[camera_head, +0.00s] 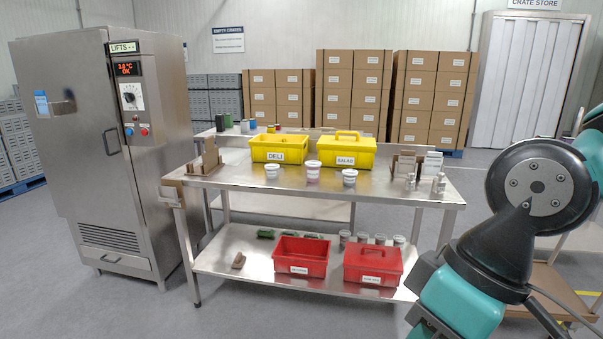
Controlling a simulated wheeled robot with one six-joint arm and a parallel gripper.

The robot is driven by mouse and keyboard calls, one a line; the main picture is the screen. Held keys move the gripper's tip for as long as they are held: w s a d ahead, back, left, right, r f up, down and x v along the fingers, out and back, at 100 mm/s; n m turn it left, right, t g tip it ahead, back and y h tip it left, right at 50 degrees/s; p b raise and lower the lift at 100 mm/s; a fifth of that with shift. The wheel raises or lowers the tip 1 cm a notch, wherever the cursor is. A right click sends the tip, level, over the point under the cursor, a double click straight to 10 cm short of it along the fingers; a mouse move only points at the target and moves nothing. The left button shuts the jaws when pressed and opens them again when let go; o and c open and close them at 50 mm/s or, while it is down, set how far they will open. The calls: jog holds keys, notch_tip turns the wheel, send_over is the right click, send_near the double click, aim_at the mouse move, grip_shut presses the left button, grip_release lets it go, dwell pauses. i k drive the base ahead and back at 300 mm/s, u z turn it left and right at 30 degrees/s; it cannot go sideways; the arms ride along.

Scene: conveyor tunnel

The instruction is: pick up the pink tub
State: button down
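Three small lidded tubs stand upright in a row on the steel table's top (400,186). The left tub (272,172) and the right tub (349,177) look white. The middle tub (313,170) has a white lid and a faint pinkish tint, too small to be sure of. No strongly pink tub shows. My arm fills the right side of the view, and its end is out of the frame, so my gripper is not in view.
A yellow DELI crate (280,142) and a lidded yellow SALAD crate (345,161) stand behind the tubs. Small metal items (438,185) and card holders stand at the right end. Red crates (302,244) sit on the lower shelf. A steel cabinet (75,150) stands left. The table's front strip is clear.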

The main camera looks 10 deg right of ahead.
aim_at(313, 168)
jog(key=i, duration=2.75)
jog(key=z, duration=0.05)
